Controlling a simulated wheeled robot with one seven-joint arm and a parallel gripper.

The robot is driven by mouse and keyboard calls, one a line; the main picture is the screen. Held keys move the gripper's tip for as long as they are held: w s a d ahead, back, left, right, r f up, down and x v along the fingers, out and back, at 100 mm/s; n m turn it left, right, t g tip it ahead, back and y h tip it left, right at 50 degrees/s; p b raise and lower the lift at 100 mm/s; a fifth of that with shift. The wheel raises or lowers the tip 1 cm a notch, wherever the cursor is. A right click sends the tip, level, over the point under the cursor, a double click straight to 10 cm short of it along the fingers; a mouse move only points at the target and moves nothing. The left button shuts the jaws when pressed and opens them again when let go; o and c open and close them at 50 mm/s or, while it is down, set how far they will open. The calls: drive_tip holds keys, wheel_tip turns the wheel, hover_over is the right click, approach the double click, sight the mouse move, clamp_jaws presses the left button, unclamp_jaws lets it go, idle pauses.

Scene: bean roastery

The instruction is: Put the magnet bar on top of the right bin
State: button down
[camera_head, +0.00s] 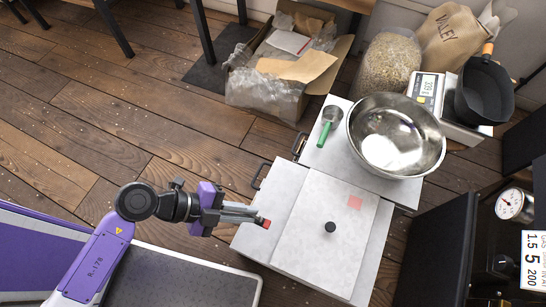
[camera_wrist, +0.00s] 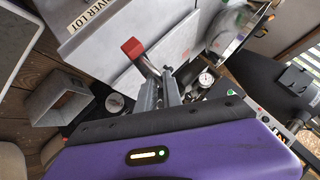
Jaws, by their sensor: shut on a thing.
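My gripper (camera_head: 232,212) is shut on the magnet bar, a slim metal bar with a red end (camera_head: 265,223). In the wrist view the bar (camera_wrist: 150,66) sticks out from between the fingers (camera_wrist: 160,92), its red end outermost. The bar is held near the left edge of the nearer white bin (camera_head: 262,247). That bin has a flat pale lid with a black knob (camera_head: 330,227) and a pink square (camera_head: 354,202). A second white bin (camera_head: 322,158) adjoins it behind. I cannot tell for certain which one is the right bin.
A steel bowl (camera_head: 396,135) and a green-handled scoop (camera_head: 329,125) rest on the rear bin. Behind are a scale (camera_head: 432,92) with a black scoop, a bag of beans (camera_head: 386,63) and an open carton (camera_head: 262,92). A dial gauge (camera_head: 510,204) is at right.

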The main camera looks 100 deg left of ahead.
drive_tip(key=shift+f+b, duration=0.4)
drive_tip(key=shift+f, duration=3.1)
drive_tip(key=c, duration=1.5)
unclamp_jaws()
